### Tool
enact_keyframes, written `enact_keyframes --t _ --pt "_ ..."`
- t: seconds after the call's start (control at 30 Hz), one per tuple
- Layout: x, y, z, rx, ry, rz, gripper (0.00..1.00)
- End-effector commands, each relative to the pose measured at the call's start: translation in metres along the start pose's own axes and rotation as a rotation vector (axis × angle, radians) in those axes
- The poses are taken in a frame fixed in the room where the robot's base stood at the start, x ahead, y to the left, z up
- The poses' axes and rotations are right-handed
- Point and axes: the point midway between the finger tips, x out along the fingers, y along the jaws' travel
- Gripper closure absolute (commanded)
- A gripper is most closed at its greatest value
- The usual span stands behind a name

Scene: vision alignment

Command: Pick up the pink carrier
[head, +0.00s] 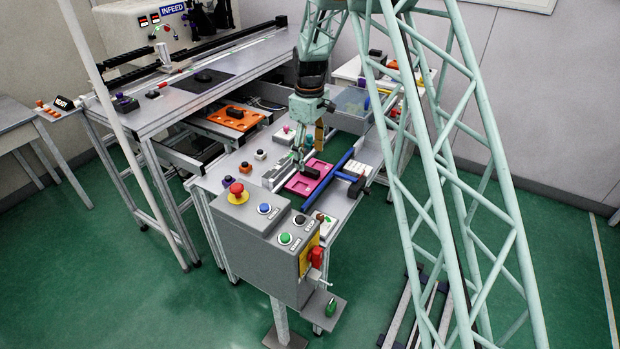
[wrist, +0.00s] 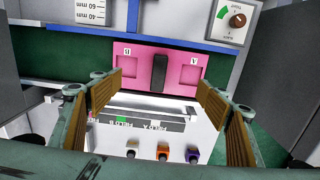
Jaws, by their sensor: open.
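The pink carrier (head: 299,186) lies on the grey work table, beside a blue bar. In the wrist view the carrier (wrist: 130,66) shows two square recesses marked with letters. A dark upright handle (wrist: 159,72) stands in its middle. My gripper (wrist: 160,82) is open and empty, its brown-padded fingers apart to the left and right of the handle in the picture. In the head view my gripper (head: 306,150) hangs over the table close to the carrier's far side. The gap between fingers and handle is hard to judge.
A blue bar (head: 335,178) runs along the carrier's right side. A grey control box (head: 262,228) with buttons stands at the table's front. In the wrist view several coloured-top pieces (wrist: 162,152) sit below the carrier, and a dial box (wrist: 232,20) is at upper right.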

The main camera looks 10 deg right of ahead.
Motion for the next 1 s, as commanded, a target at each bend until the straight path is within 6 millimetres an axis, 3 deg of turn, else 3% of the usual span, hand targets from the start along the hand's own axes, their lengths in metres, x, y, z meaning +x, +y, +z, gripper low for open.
enact_keyframes --t 0.2,0.77,1.0 --pt "0.020 0.000 0.000 0.000 0.000 0.000 0.31" --pt "0.026 0.000 0.000 0.000 0.000 0.000 0.31" --pt "0.048 0.002 0.001 0.000 -0.001 -0.001 0.31"
